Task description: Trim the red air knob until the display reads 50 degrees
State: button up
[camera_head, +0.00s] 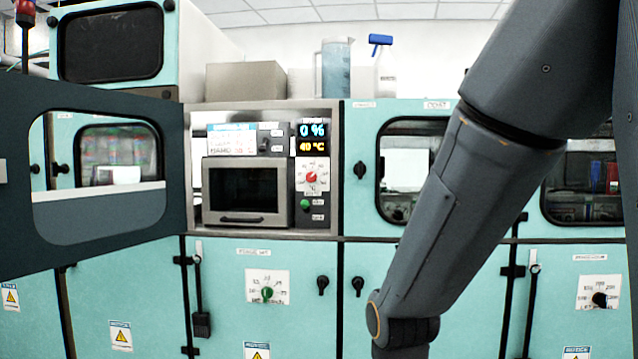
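The red knob (312,177) sits on a white dial plate right of the small oven-like unit's dark window. The display (311,138) above it shows "0 %" in blue and what looks like "40 °C" in amber; the digits are small. My arm comes down from the upper right, and its lower end is at the bottom middle, right of and below the knob. My gripper is not in the frame. Nothing covers the knob or display.
A dark door (95,265) with a window stands open on the left. A green button (305,204) is below the red knob. A green knob (267,293) is on the lower cabinet. A jug (336,68), a spray bottle (384,66) and a box (245,82) stand on top.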

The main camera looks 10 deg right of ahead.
aim_at(311, 177)
jog(key=k, duration=0.75)
jog(key=u, duration=0.9)
jog(key=i, duration=1.45)
jog(key=z, duration=0.55)
jog(key=i, duration=0.55)
jog(key=z, duration=0.4)
